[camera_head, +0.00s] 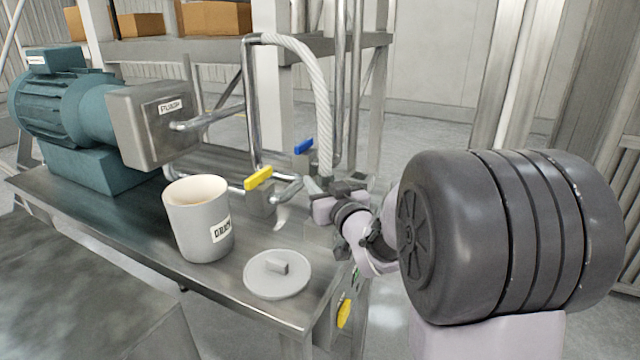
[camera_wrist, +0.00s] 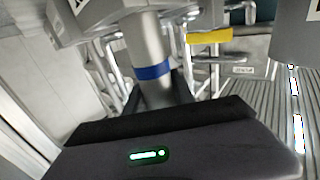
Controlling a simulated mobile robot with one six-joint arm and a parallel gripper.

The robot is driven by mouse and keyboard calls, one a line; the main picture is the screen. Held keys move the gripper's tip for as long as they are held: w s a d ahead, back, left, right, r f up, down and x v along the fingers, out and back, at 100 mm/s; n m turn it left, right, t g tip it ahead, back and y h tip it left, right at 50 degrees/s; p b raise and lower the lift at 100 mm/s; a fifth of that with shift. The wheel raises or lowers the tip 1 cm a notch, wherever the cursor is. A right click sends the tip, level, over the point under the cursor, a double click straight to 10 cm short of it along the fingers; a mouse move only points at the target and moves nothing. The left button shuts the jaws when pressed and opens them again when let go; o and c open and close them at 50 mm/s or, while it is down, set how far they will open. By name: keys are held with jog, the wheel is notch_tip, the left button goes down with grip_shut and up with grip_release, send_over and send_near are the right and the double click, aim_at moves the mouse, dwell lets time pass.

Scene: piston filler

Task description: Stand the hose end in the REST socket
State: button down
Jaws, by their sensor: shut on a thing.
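The white ribbed hose (camera_head: 316,90) arches from the top of a bent metal pipe and drops to my gripper (camera_head: 336,194) at the bench's right end. My gripper is shut on the hose's lower end, which is mostly hidden by the jaws in the head view. In the wrist view a metal cylinder with a blue band (camera_wrist: 152,72), apparently the hose end, stands beyond the dark finger of my gripper. A grey block (camera_wrist: 112,14) with a partly cut-off label is at its far end; whether they touch is unclear. I cannot make out a REST socket label.
A grey labelled pot (camera_head: 188,232) and a round lid (camera_head: 277,283) sit on the bench. A teal motor (camera_head: 62,105) fills the bench's left end.

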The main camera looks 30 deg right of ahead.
jog(key=shift+f+b, duration=0.55)
jog(key=shift+f, duration=0.1)
jog(key=c, duration=1)
grip_release()
jog(key=shift+o, duration=0.2)
jog(key=shift+r, duration=0.1)
notch_tip(320, 180, up, 13)
jog(key=p, duration=0.8)
jog(key=s+a+f+m+g+y, duration=0.1)
jog(key=s+a+f+g, duration=0.3)
jog(key=s, duration=0.7)
jog(key=s+a+f+m+g+y+b, duration=0.1)
jog(key=s+a+f+g, duration=0.3)
jog(key=s+a, duration=0.5)
jog(key=s+a+f+m+g+y, duration=0.1)
jog(key=s+a+f+g, duration=0.3)
jog(key=s, duration=1)
jog(key=a+f, duration=0.3)
jog(key=shift+a+m, duration=0.2)
jog(key=shift+m, duration=0.1)
